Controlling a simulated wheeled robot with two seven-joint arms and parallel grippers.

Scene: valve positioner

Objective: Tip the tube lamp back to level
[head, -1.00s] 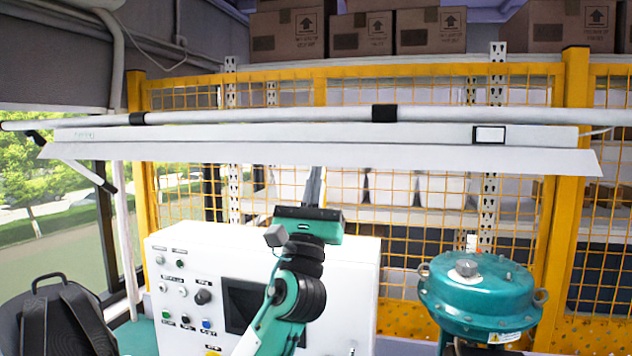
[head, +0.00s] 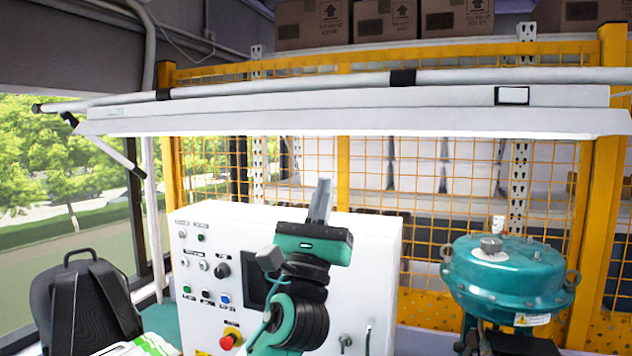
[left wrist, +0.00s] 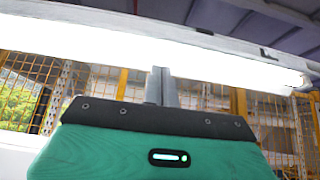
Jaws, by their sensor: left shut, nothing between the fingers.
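The long white tube lamp (head: 350,122) spans the upper part of the head view, below a pale rail with black clamps. Its lower edge runs close to level there. In the left wrist view the glowing lamp (left wrist: 100,45) crosses the top and slopes down to the right. My left gripper (head: 322,184), with a green body, points up below the lamp's middle. Its grey fingers are shut and empty. In the head view a gap shows between fingertips and lamp; in the left wrist view the fingertips (left wrist: 161,72) overlap the lamp's lower edge, so contact is unclear. My right gripper is out of view.
A white control box (head: 375,240) with buttons stands behind my left arm. A teal valve actuator (head: 510,275) is at the right. A yellow mesh fence (head: 345,185) closes the back, with cartons (head: 312,22) above. A black backpack (head: 82,305) is at lower left.

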